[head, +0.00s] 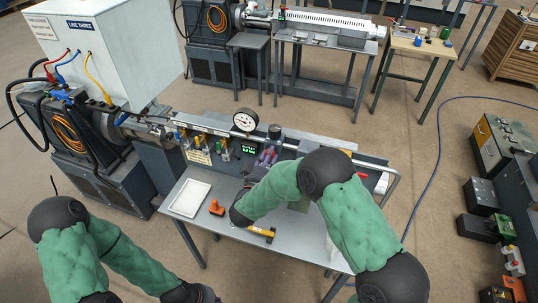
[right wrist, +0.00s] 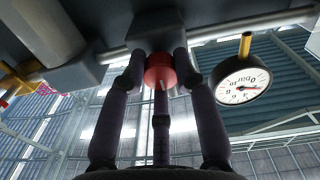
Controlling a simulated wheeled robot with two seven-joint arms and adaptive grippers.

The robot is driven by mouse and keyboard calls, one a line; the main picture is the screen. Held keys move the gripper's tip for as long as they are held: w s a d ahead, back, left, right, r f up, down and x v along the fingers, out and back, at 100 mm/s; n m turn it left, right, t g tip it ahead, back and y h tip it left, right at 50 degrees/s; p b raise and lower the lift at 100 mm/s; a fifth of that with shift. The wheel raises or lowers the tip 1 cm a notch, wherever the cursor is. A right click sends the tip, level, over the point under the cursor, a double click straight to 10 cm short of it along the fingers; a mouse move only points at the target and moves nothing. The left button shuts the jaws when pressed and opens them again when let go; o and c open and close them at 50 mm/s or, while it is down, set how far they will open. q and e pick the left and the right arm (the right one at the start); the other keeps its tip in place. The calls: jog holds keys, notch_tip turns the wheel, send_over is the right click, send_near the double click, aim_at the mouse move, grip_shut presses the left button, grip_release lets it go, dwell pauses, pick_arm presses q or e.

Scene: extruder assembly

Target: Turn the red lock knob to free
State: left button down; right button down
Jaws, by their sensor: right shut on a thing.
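The red lock knob (right wrist: 160,70) shows in the middle of the right wrist view, below a dark block on a metal rod. My right gripper (right wrist: 160,82) has its dark fingers closed around the knob, one on each side and one in front. In the head view my right gripper (head: 268,158) reaches up to the underside of the machine rail, and the knob cannot be made out there. My left gripper (head: 205,294) is at the bottom edge, away from the bench, and its fingers are not clear.
A pressure gauge (head: 246,120) stands on the rail, close beside the gripper in the wrist view (right wrist: 243,84). The bench (head: 215,222) holds a white tray (head: 190,198), an orange part (head: 216,208) and a yellow-and-black tool (head: 262,234). A bent rail edges the bench's right end.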

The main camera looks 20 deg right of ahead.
jog(key=shift+f, duration=0.25)
jog(key=c, duration=1)
grip_release()
jog(key=shift+o, duration=0.2)
jog(key=shift+r, duration=0.1)
jog(key=v, duration=1.2)
